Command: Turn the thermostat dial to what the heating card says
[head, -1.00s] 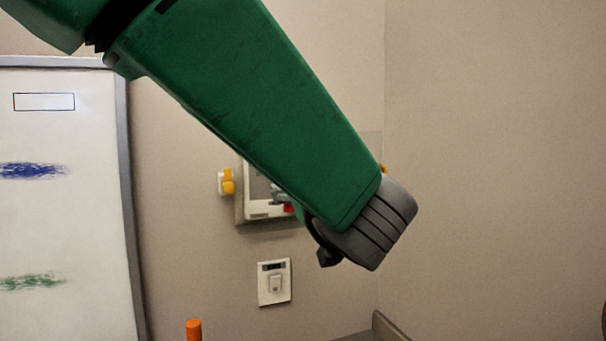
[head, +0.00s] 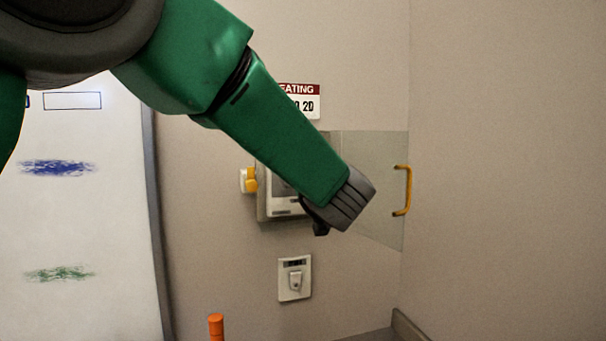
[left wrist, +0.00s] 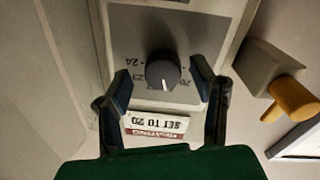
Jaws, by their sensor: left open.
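The thermostat (head: 264,206) is on the wall, mostly covered by my left arm in the head view. In the left wrist view its round dark dial (left wrist: 162,68) shows, with a white pointer mark toward the bottom, between the printed 20 and higher numbers. The heating card (head: 302,104) is above the thermostat, partly covered by my arm; in the left wrist view the card (left wrist: 157,125) appears upside down and reads SET TO 20. My left gripper (left wrist: 161,76) is open, with a fingertip on either side of the dial and visible gaps. My right gripper is out of view.
A clear cover (head: 370,170) with a yellow handle (head: 403,190) stands open right of the thermostat. A white switch plate (head: 294,278) is below. A whiteboard (head: 80,220) stands left; an orange object (head: 216,325) is below.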

